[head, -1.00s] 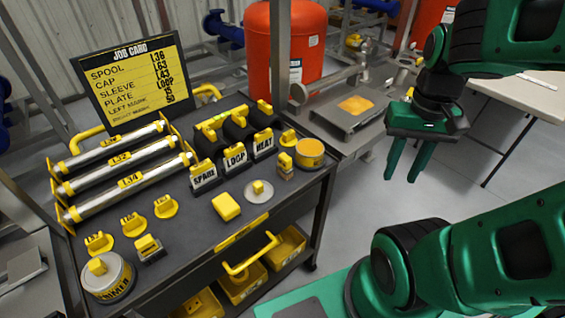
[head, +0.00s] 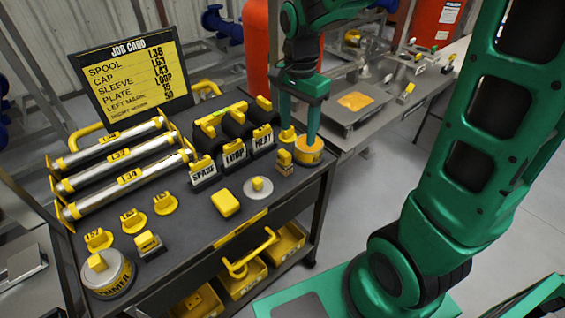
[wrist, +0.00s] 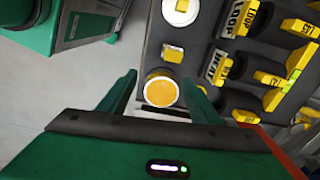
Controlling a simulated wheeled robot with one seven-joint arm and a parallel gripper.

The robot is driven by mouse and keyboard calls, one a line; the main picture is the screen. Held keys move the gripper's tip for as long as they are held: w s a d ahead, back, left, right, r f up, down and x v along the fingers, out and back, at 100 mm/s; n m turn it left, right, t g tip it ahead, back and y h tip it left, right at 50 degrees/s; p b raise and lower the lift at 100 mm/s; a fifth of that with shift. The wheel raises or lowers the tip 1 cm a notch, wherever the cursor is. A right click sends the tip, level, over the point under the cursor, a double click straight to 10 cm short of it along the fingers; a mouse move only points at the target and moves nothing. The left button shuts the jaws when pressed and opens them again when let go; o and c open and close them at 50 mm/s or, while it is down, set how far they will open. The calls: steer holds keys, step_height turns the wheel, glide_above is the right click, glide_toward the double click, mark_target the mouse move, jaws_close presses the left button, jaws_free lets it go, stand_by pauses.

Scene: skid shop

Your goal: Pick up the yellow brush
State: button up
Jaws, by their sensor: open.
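I cannot tell for certain which thing is the yellow brush. A small upright block with a yellow top and a brownish body (head: 285,162) stands at the cart's right side. A plain yellow block (head: 226,203) lies near the cart's front edge. A dark block with a yellow top (head: 148,243) sits at the front left. My gripper (head: 299,128) is open and empty, fingers pointing down over the round yellow-topped tin (head: 308,152) at the cart's right corner. In the wrist view the tin (wrist: 160,92) shows between my fingers (wrist: 160,82), and the small block (wrist: 172,53) shows beyond it.
The dark cart top (head: 205,232) also holds labelled holders (head: 234,153), silver rollers (head: 125,178), a silver disc with a yellow knob (head: 258,190) and a primer tin (head: 107,274). A job card (head: 130,78) stands behind. Yellow bins (head: 245,285) sit below.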

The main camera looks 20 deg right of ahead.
mark_target(283, 153)
steer(key=shift+w+a+f+m, duration=0.15)
steer(key=shift+w+a+f, duration=0.2)
steer(key=shift+a, duration=0.3)
steer(key=shift+w+a+f+m, duration=0.1)
steer(key=shift+w+a+m, duration=0.05)
steer(key=shift+w+a, duration=0.4)
steer(key=f, duration=0.4)
steer(key=shift+s+a+f, duration=0.1)
steer(key=shift+a+f, duration=0.1)
steer(key=shift+f, duration=0.05)
steer(key=f, duration=0.5)
steer(key=shift+s+a, duration=0.25)
steer(key=shift+a, duration=0.05)
steer(key=shift+f, duration=0.6)
steer(key=shift+c, duration=0.4)
steer(key=c, duration=1.1)
steer(key=shift+r, duration=0.1)
